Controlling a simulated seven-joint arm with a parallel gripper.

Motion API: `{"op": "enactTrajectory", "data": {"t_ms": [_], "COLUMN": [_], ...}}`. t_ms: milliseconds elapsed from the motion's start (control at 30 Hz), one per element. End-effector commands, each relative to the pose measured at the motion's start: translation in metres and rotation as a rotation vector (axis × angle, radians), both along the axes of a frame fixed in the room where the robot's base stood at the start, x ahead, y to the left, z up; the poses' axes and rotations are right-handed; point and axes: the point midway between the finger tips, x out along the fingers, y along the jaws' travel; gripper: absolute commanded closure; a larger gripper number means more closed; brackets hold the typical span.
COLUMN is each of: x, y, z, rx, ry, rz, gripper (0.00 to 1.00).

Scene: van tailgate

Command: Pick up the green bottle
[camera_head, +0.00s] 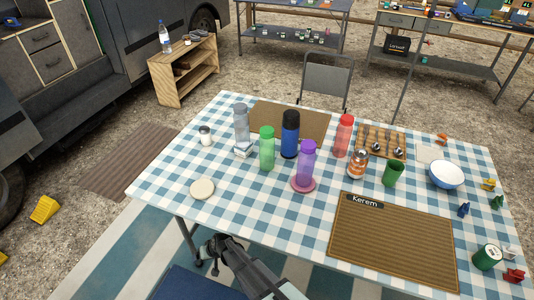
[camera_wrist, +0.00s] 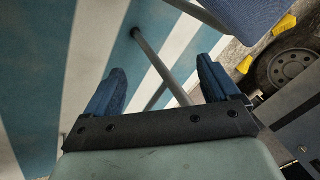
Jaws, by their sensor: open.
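The green bottle (camera_head: 267,148) stands upright on the blue-and-white checked table (camera_head: 231,212). A purple bottle (camera_head: 306,165) on a pink round coaster is to its right, and a blue bottle with a black cap (camera_head: 290,135) is behind it to the right. A grey bottle (camera_head: 241,122) is behind it to the left. My gripper (camera_head: 212,247) is off the table's front edge, well away from the green bottle.
A white round coaster (camera_head: 202,189) lies front left of the green bottle. A brown mat (camera_head: 392,240) lies front right. The front-left tabletop is mostly clear.

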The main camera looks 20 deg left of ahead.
Motion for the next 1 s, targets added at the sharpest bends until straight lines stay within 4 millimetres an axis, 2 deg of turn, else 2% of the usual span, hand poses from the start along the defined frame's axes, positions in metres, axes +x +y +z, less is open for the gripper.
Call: {"op": "enactTrajectory", "data": {"t_ms": [33,100,300,567,800,1000], "x": [-0.007,-0.017,-0.050,-0.075,-0.085,-0.087], "y": [0.024,0.051,0.119,0.171,0.214,0.235], "z": [0.008,0.021,0.056,0.097,0.166,0.221], "rx": [0.023,0.054,0.070,-0.129,-0.369,-0.459], "ry": [-0.012,-0.025,-0.032,-0.017,-0.122,-0.235], "rz": [0.030,0.068,0.147,0.107,-0.104,-0.306], "gripper": [0.11,0.11,0.11,0.11,0.11,0.11]}}
